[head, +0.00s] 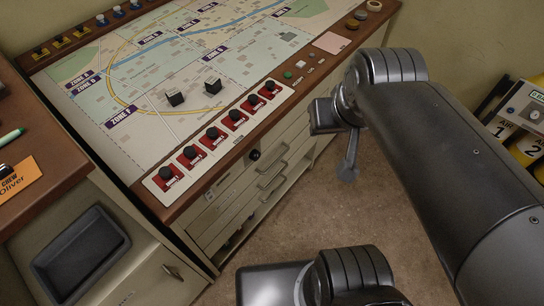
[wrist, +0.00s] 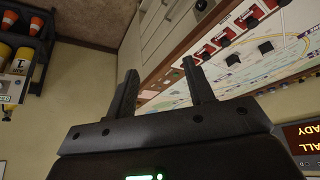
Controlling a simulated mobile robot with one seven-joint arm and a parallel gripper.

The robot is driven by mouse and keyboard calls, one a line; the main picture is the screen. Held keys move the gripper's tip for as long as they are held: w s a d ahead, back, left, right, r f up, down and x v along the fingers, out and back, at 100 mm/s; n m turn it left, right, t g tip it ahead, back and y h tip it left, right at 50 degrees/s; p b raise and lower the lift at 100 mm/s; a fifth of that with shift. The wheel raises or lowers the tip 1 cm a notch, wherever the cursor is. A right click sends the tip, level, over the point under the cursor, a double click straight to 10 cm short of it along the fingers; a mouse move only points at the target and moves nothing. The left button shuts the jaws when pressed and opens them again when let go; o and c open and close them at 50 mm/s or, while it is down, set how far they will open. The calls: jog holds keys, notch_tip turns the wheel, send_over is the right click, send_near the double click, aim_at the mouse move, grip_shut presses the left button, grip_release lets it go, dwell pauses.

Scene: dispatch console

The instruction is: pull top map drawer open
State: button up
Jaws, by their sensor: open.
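The console's front (head: 240,195) carries a stack of shallow beige map drawers below the wooden edge. The top map drawer (head: 232,183) looks shut, its front flush with those below. A pale bar handle (head: 279,152) shows on the upper part of the stack. In the wrist view, drawer fronts (wrist: 160,28) appear beyond the fingers, at the top. My gripper (wrist: 163,86) is open, with nothing between its fingers. It is apart from the drawers. In the head view my arm's end is right of the drawer stack, and the fingers are hard to make out.
The map top (head: 180,60) has red switch panels (head: 213,133) along its front edge. A black knob (head: 254,155) sticks out of the drawer front. A desk with a dark tray (head: 80,255) stands left. Air cylinders (head: 525,145) stand right. Carpet (head: 290,215) before the drawers is clear.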

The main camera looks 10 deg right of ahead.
aim_at(277, 160)
jog(key=w+f+g, duration=0.1)
jog(key=w+f, duration=0.1)
jog(key=w, duration=0.1)
jog(key=w+f+g+y, duration=0.1)
jog(key=w+f+g, duration=0.1)
jog(key=w, duration=0.2)
jog(key=w+f+g, duration=0.1)
jog(key=w, duration=0.2)
jog(key=shift+w+f+n+y, duration=0.25)
jog(key=shift+f+n+y, duration=0.15)
jog(key=c, duration=0.3)
jog(key=w+d+f+g+y, duration=0.2)
jog(key=w+f+g+y, duration=0.2)
jog(key=w+f, duration=0.65)
jog(key=w+d+f+m+t+y, duration=0.15)
jog(key=f+y, duration=0.35)
jog(key=f, duration=1)
jog(key=w+f+m+t+y, duration=0.1)
jog(key=w+f+y, duration=0.35)
jog(key=f, duration=1.15)
jog(key=shift+y, duration=0.55)
jog(key=a, duration=0.3)
jog(key=s+a, duration=0.1)
jog(key=a, duration=0.3)
jog(key=s+a+f, duration=0.1)
jog(key=a, duration=0.2)
jog(key=shift+a, duration=0.15)
jog(key=shift+c, duration=0.5)
grip_shut()
